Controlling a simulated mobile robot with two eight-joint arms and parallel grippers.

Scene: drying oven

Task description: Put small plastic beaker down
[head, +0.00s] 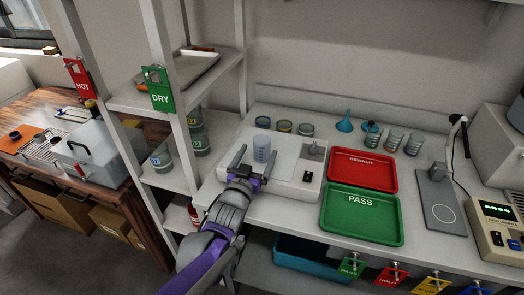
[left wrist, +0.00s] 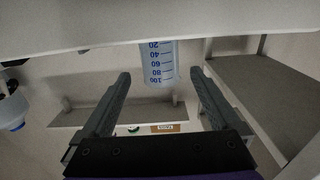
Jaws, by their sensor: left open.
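The small plastic beaker (head: 262,149) is clear with blue markings. It stands upright on the white flat-topped device (head: 285,178) on the bench. My left gripper (head: 255,162) is open just in front of the beaker, with a finger toward each side. In the left wrist view the beaker (left wrist: 159,64) appears inverted, between the fingertips of my left gripper (left wrist: 160,74), with gaps on both sides. The fingers do not touch it there. My right gripper is not in view.
A red tray (head: 363,184) and a green PASS tray (head: 361,228) lie to the right. Several small containers and a blue funnel (head: 345,122) stand behind. A shelf post (head: 180,100) rises left of my arm. A lamp stand (head: 437,198) is farther right.

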